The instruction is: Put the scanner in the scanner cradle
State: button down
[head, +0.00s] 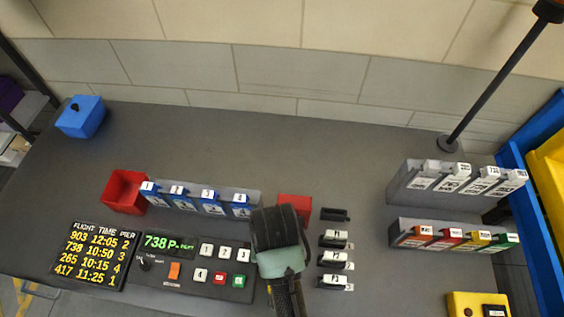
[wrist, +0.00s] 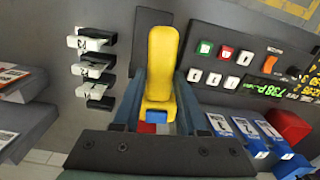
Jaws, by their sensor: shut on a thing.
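A yellow scanner (wrist: 162,55) with a blue patch near its lower end sits between the two fingers of my gripper (wrist: 158,88) in the wrist view. The gripper is shut on it. In the head view my gripper (head: 280,232) is over the bench, just right of the button panel, and its body hides the scanner. A dark grey piece (wrist: 152,17) shows behind the scanner's far end in the wrist view; I cannot tell whether it is the scanner cradle or whether the scanner touches it. A red object (head: 294,207) lies just behind the gripper.
A button panel (head: 192,264) and flight board (head: 91,256) are left of the gripper. A row of blue tag holders (head: 208,203) and a red bin (head: 123,190) stand behind them. Several black-and-white stamps (head: 335,260) are close right. Tag racks (head: 455,236) stand farther right.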

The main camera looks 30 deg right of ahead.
jog(key=shift+m, duration=0.6)
jog(key=f, duration=0.1)
jog(key=s+d+f, duration=0.1)
jog(key=f, duration=0.1)
jog(key=s+f, duration=0.1)
jog(key=shift+d+f+p, duration=0.3)
jog(key=shift+d+p, duration=0.05)
jog(key=shift+w+f, duration=0.15)
jog(key=shift+f, duration=2.2)
jog(key=shift+f, duration=0.1)
jog(key=shift+c, duration=2.2)
grip_release()
notch_tip(320, 180, up, 12)
